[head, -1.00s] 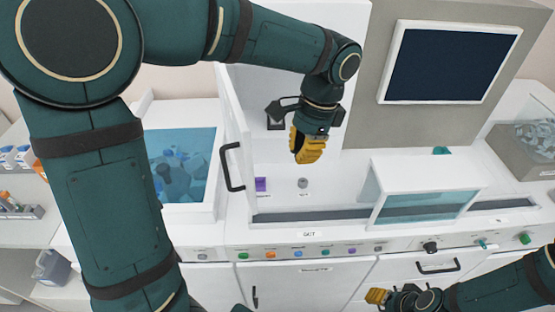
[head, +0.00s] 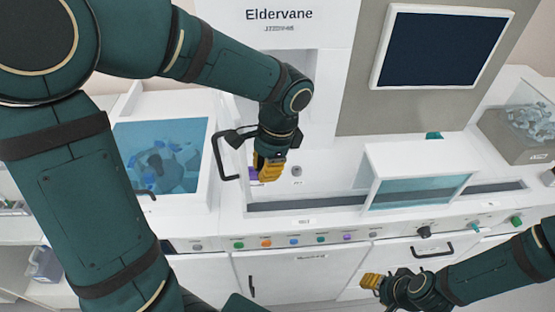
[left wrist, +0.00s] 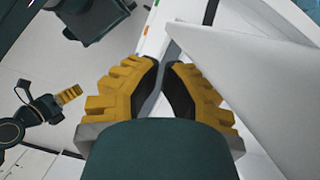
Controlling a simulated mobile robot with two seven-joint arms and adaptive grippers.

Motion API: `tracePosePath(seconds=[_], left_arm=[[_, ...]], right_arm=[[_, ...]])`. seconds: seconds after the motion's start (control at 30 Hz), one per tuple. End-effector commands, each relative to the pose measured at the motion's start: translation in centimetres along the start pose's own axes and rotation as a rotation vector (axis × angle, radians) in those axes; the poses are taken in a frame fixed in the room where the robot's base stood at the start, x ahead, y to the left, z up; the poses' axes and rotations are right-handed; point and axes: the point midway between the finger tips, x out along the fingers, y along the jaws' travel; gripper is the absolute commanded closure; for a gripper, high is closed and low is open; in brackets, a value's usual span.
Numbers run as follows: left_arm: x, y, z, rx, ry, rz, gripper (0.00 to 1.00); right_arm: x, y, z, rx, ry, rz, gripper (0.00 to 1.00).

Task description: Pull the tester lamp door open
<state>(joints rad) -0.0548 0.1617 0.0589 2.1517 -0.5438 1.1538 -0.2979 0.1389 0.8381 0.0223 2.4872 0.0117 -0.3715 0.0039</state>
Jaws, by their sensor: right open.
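The tester lamp door (head: 231,130) is a white panel seen nearly edge-on at the left of the white bay, standing swung out. Its black bar handle (head: 222,158) faces left. My left gripper (head: 268,172) is in front of the bay, to the right of the door and handle, pointing down. In the left wrist view its yellow fingertips (left wrist: 162,64) almost meet with nothing between them. A large white panel (left wrist: 235,75), probably the door, lies close on their right. Whether they touch it cannot be told. My right gripper (head: 372,283) is open and empty at the lower right.
A purple block (head: 252,174) is partly hidden behind my left gripper. A grey knob (head: 297,171) stands to its right. A blue-windowed bin (head: 160,160) is left of the door. A clear-fronted hood (head: 420,185) stands right. Coloured buttons (head: 294,241) line the front.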

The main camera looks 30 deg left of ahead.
Motion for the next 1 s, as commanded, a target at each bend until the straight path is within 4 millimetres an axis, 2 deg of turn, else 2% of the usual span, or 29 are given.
tracePosePath(seconds=[0.1,0.53,0.83,1.0], left_arm=[[0.2,0.0,0.7,-0.001,-0.001,0.0,1.0],[0.3,0.0,1.2,0.011,-0.001,-0.003,1.0],[1.4,0.1,6.3,0.112,0.0,-0.028,1.0],[1.8,0.1,7.4,0.115,-0.001,-0.029,1.0]], right_arm=[[0.0,0.0,0.0,0.0,0.0,0.0,0.53],[-0.1,0.0,0.0,0.0,0.0,0.0,0.53],[-0.8,-0.3,-0.1,-0.001,0.0,-0.002,0.53],[-0.9,-0.3,-0.1,-0.001,0.0,-0.002,0.53]])
